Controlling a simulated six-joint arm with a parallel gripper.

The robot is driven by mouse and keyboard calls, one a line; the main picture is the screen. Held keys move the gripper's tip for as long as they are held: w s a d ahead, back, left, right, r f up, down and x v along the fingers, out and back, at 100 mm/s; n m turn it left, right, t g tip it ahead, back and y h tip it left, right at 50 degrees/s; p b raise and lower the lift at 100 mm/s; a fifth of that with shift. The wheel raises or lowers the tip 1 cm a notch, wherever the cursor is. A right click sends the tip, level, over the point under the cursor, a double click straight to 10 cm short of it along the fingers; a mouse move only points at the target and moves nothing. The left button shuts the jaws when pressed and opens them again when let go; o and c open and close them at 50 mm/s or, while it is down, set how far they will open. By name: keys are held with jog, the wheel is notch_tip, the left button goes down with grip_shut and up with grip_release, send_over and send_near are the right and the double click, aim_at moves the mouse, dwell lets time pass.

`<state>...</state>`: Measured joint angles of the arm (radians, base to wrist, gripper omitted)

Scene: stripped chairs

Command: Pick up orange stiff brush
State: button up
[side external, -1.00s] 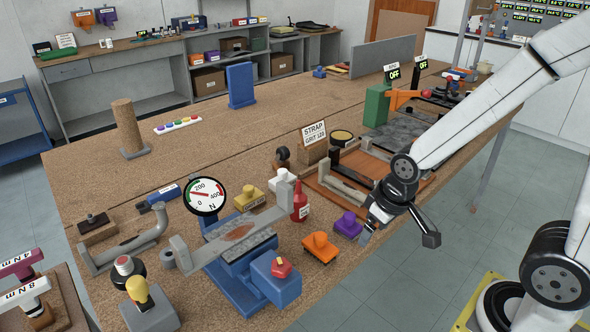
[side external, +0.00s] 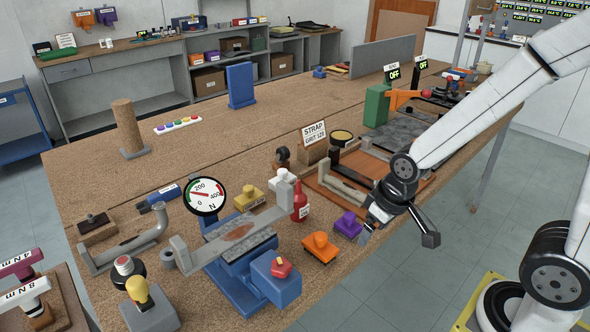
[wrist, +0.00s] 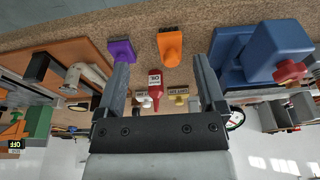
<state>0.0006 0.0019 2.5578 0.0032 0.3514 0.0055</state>
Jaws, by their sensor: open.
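The orange stiff brush (side external: 321,247) lies on the front edge area of the brown workbench (side external: 190,155), just right of the blue vise. In the wrist view the orange brush (wrist: 171,46) shows at the top, between and beyond the fingers. My gripper (side external: 370,221) hangs above the bench's front edge, to the right of the orange brush and apart from it. In the wrist view its two fingers (wrist: 172,65) are spread wide with nothing between them in contact.
A purple brush (side external: 348,225) sits between the orange brush and my gripper. A blue vise (side external: 275,278) with a red knob stands to the left. Open floor lies in front of the bench.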

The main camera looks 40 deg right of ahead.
jog(key=w+m, duration=0.2)
jog(key=m, duration=0.1)
jog(key=m+g+y, duration=0.1)
jog(key=m+y, duration=0.3)
jog(key=m, duration=1.5)
send_near(321, 235)
notch_tip(321, 235, down, 2)
jog(key=shift+w+a+f, duration=0.25)
jog(key=shift+w+a, duration=0.1)
jog(key=shift+a, duration=0.05)
jog(key=shift+x, duration=1.3)
jog(key=shift+x, duration=2.55)
jog(key=shift+s, duration=0.2)
